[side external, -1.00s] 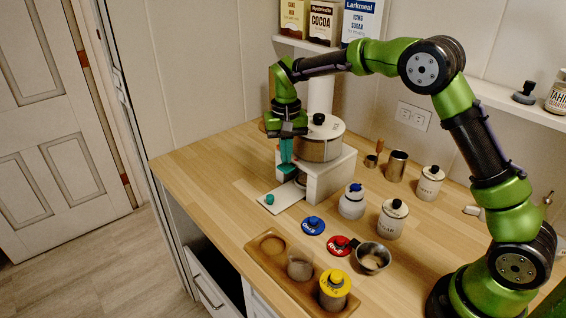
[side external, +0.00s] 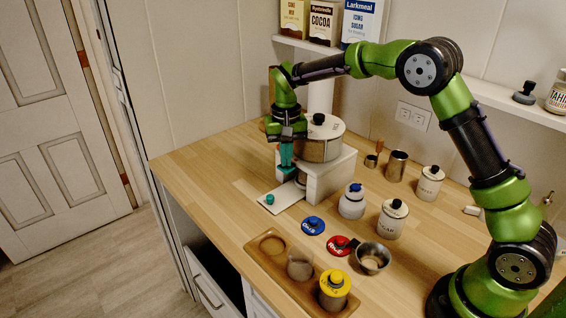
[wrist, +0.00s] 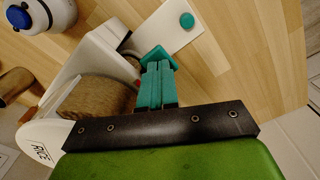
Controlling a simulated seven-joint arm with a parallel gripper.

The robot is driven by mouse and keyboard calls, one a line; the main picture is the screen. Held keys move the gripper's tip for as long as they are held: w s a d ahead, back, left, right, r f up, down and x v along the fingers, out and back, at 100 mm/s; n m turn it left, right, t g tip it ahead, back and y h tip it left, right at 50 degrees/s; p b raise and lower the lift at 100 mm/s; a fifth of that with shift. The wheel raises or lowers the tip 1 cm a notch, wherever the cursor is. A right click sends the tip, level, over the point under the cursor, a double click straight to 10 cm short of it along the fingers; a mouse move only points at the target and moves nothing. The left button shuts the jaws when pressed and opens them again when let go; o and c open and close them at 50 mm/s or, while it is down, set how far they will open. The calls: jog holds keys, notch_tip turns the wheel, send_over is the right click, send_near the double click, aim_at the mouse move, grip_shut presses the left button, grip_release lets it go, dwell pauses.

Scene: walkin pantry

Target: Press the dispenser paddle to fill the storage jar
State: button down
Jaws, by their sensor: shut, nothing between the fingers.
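The dispenser has a white stand (side external: 330,172) and a clear hopper (side external: 322,148) of brown grain with a white lid. Its lid, marked RICE (wrist: 40,145), also shows in the wrist view. My gripper (side external: 287,166) is shut and empty, pointing down at the dispenser's front, above the white base plate (side external: 281,199). In the wrist view, the teal fingers (wrist: 157,80) end at a wider teal piece (wrist: 158,55). I cannot tell whether this is the paddle or part of the fingertips, nor whether they touch. A storage jar under the spout cannot be made out clearly.
A teal knob (side external: 269,199) is on the plate's front end. A wooden tray (side external: 262,262) sits at the counter's front edge.

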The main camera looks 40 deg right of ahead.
jog(key=shift+f, duration=0.35)
jog(key=shift+s+f, duration=0.1)
jog(key=shift+f, duration=0.3)
dwell(3.2)
jog(key=shift+r, duration=1.85)
